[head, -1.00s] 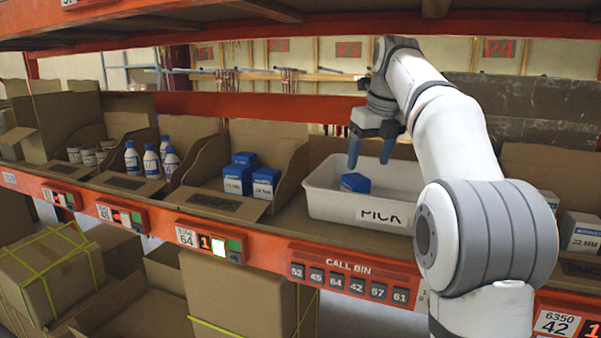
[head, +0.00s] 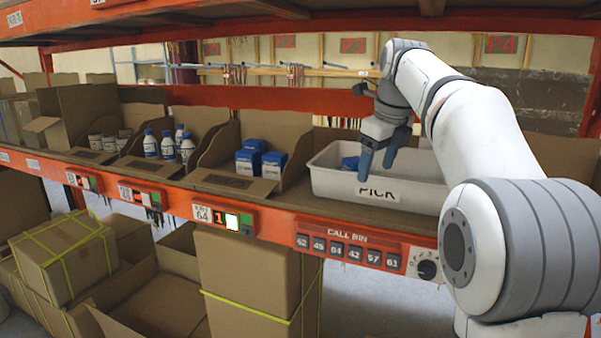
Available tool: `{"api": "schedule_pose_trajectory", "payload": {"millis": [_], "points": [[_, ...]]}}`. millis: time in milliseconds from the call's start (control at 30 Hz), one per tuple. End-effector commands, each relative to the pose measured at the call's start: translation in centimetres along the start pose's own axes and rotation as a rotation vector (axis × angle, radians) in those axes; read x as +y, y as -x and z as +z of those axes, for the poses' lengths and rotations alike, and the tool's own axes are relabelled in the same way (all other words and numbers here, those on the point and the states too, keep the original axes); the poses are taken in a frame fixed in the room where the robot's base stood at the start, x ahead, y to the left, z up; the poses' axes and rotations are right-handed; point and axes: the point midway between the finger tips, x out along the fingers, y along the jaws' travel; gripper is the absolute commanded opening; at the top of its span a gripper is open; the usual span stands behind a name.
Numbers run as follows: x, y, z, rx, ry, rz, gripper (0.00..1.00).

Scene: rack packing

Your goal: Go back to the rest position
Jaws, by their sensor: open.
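My gripper (head: 377,172) is open, with its two blue fingers apart and pointing down. In the picture it overlaps the white PICK bin (head: 332,183) on the shelf. A blue box (head: 350,162) lies inside the bin, just left of the fingers and partly hidden by the bin wall and a finger. Nothing shows between the fingers. My arm reaches in from the right.
Left of the bin, cardboard bins hold blue-and-white boxes (head: 248,164), white bottles with blue caps (head: 168,143) and small jars (head: 108,141). The orange shelf beam (head: 275,222) runs along the front. An upper shelf (head: 230,22) hangs above. Cartons (head: 248,265) stand below.

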Motion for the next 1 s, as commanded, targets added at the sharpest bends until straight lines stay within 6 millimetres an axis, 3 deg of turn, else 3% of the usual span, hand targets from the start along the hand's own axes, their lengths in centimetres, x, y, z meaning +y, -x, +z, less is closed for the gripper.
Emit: {"api": "schedule_pose_trajectory", "payload": {"millis": [233,367,567,1000], "points": [[2.8,-1.7,-3.0,0.007,0.337,-0.013,0.67],[5.3,-3.6,-5.9,0.016,0.627,-0.023,0.67],[9.8,-7.4,-11.4,0.04,1.139,-0.037,0.67],[19.9,-18.0,-24.6,0.114,2.2,-0.028,0.67]]}}
